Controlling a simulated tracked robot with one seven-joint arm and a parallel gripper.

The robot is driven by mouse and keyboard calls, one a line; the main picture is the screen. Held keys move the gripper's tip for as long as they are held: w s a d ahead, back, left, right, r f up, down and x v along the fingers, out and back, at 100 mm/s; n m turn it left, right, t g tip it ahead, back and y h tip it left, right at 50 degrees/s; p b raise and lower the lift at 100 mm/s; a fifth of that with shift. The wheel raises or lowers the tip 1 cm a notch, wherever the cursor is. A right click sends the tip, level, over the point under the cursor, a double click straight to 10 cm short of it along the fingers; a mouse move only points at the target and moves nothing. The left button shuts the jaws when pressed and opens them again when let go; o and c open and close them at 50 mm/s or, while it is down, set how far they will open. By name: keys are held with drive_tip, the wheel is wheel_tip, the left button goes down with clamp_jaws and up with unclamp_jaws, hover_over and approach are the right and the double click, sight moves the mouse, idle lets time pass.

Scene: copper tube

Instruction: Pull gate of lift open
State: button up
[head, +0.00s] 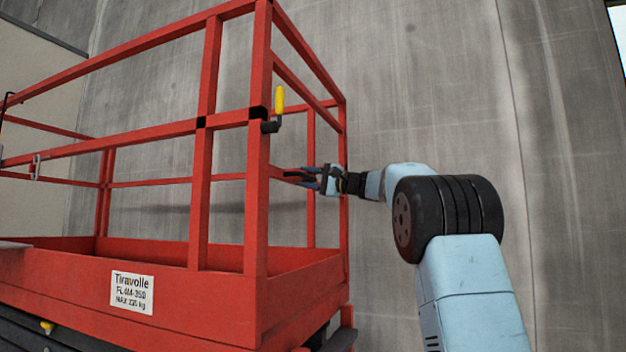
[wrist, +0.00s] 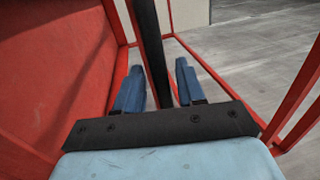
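The red lift (head: 215,290) stands at the left and middle of the head view, with a railed platform. The end section on its right, which looks like the gate (head: 305,80), has red bars and appears closed. A yellow handle (head: 279,100) on a black bracket sits at the near corner post. My gripper (head: 308,178) is at the end section, below and right of the handle and apart from it. In the wrist view its blue fingers (wrist: 158,85) are spread apart. A dark bar (wrist: 150,45) shows between them; I cannot tell whether they touch it.
A grey concrete wall (head: 430,80) stands behind the lift. Red rails and posts (head: 202,150) surround the platform close to my arm. The wrist view shows a red panel (wrist: 60,70) at left and clear grey floor (wrist: 250,60) at right.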

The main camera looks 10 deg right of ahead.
drive_tip(key=shift+c, duration=0.5)
clamp_jaws()
